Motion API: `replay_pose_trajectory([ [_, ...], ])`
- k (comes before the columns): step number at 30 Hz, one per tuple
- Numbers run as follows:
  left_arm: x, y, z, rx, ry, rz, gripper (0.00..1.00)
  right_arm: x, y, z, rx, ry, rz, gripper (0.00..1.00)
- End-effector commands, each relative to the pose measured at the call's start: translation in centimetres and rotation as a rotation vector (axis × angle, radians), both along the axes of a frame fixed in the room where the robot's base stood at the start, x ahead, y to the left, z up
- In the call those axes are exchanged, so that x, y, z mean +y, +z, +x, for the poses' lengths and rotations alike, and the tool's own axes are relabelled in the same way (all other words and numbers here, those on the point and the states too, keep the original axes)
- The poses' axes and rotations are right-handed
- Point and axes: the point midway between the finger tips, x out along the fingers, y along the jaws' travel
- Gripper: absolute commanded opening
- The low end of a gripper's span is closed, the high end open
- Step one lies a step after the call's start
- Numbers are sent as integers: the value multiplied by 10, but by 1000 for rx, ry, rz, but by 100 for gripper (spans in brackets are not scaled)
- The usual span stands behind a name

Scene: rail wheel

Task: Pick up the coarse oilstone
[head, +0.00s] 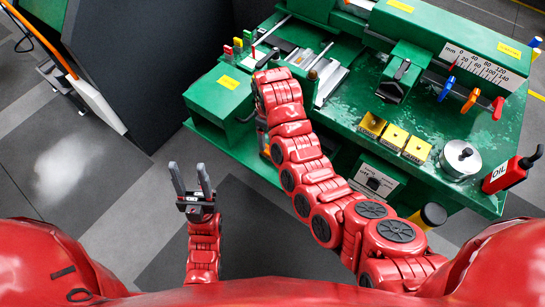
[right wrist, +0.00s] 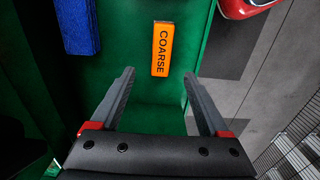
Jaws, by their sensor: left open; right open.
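The coarse oilstone (right wrist: 162,48) is an orange bar marked COARSE. It lies on a green surface in the right wrist view, just past the fingertips. My right gripper (right wrist: 159,74) is open and empty, its two dark fingers spread to either side of the line to the stone's near end. In the head view my right arm reaches over the green machine and hides the stone; its gripper is largely hidden there too. My left gripper (head: 191,180) is open and empty, pointing up over the grey floor left of the machine.
A blue block (right wrist: 81,27) lies left of the oilstone. On the green machine (head: 345,125) stand yellow blocks (head: 394,138), a metal cylinder (head: 460,160) and a red oil can (head: 508,174). Coloured levers (head: 470,100) stick out at right.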

Motion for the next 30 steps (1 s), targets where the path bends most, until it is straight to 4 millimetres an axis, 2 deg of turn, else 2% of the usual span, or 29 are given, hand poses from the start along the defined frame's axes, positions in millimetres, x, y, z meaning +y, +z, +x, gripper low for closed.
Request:
replay_pose_trajectory([
  [1,0,1,0,-1,0,0,50,-2,-10,-2,7,-1,-4,79],
  [6,0,9,0,-1,0,0,50,-1,-26,-1,3,0,-1,79],
  [14,0,19,0,-1,0,0,50,-5,-40,-4,5,-1,-1,79],
  [17,0,30,0,-1,0,0,50,-9,-53,-8,3,-1,-1,79],
  [21,0,31,0,-1,0,0,50,-9,-72,-8,1,2,-3,79],
  [25,0,32,0,-1,0,0,50,-9,-82,-9,1,0,0,79],
  [30,0,31,0,-1,0,0,50,-9,-83,-8,-1,-1,1,79],
])
